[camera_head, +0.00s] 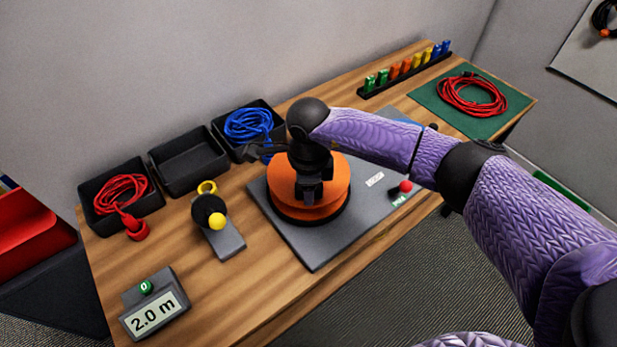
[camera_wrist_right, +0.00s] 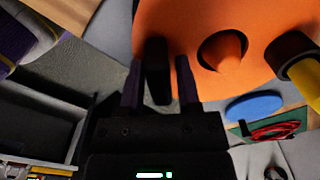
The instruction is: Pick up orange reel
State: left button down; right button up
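The orange reel (camera_head: 336,185) lies flat on a grey board (camera_head: 355,230) in the middle of the table, on a dark round base. My right gripper (camera_head: 309,198) is above it, pointing down, and hides part of its top. In the right wrist view the orange reel (camera_wrist_right: 180,25) fills the top right, with an orange cone in its round centre opening. There my right gripper (camera_wrist_right: 158,88) has its fingers apart, with a dark rounded piece (camera_wrist_right: 157,65) between them and gaps on both sides. I cannot tell whether the fingers touch it. My left gripper is not in view.
Black bins hold a red cable (camera_head: 121,192) and a blue cable (camera_head: 248,124); the middle bin (camera_head: 188,162) is empty. A yellow-knobbed device (camera_head: 217,221) and a 2.0 m display (camera_head: 155,306) stand left. A red cable (camera_head: 472,96) lies on a green mat (camera_head: 508,124) at right.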

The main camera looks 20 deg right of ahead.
grip_shut()
dwell(1.1)
